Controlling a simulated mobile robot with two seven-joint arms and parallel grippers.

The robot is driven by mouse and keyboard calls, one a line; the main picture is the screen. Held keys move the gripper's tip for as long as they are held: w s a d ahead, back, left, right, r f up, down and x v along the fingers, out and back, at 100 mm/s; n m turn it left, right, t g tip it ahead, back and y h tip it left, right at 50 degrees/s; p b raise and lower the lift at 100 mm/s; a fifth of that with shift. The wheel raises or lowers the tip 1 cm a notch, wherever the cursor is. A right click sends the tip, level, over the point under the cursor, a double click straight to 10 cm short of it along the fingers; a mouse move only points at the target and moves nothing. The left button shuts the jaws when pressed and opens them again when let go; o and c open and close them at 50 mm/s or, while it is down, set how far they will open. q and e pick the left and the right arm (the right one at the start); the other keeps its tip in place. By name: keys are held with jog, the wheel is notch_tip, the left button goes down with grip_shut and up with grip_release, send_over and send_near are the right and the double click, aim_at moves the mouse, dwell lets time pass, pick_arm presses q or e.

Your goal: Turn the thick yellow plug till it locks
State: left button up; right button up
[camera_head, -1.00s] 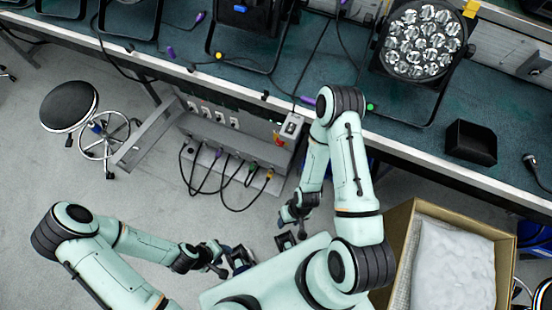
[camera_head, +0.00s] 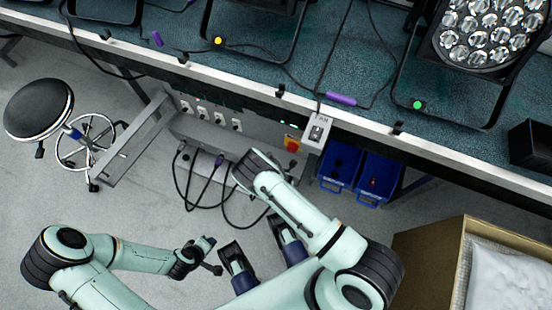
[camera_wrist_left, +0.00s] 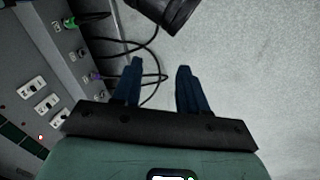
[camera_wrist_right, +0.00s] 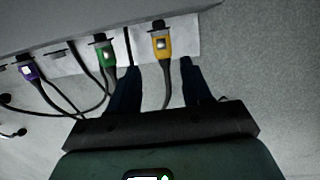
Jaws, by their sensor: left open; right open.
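The yellow plug (camera_wrist_right: 162,44) sits in a panel socket in the right wrist view, its grey cable hanging down. My right gripper (camera_wrist_right: 161,62) is open, with its fingertips low on either side of the plug and cable. I see no contact. In the head view my own right arm hides the yellow plug. My left gripper (camera_wrist_left: 160,64) is open and empty, away from the panel over bare floor; its fingers also show in the head view (camera_head: 212,257).
A green plug (camera_wrist_right: 103,53) and a purple plug (camera_wrist_right: 29,72) sit left of the yellow one, with looping black cables. Blue bins (camera_head: 378,178) hang right of the panel. A stool (camera_head: 38,108) stands at left. An open cardboard box (camera_head: 430,265) is at lower right.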

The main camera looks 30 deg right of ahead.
jog(key=shift+f+b, duration=0.3)
jog(key=shift+f, duration=0.1)
jog(key=shift+b+x, duration=0.95)
jog(key=shift+x, duration=0.2)
jog(key=shift+o, duration=0.8)
jog(key=shift+s, duration=0.15)
jog(key=shift+x, duration=0.95)
jog(key=shift+d+f+b, duration=0.1)
jog(key=shift+f+b, duration=0.15)
jog(key=shift+b, duration=0.1)
jog(key=b+x, duration=0.3)
pick_arm(q)
jog(key=s+a+f+g, duration=0.2)
jog(key=s+f, duration=0.3)
jog(key=f, duration=0.4)
jog(key=shift+s+a+f+n, duration=0.3)
jog(key=shift+s+a+n, duration=0.1)
jog(key=shift+a, duration=0.1)
pick_arm(e)
jog(key=shift+f, duration=0.2)
pick_arm(q)
jog(key=shift+r, duration=0.25)
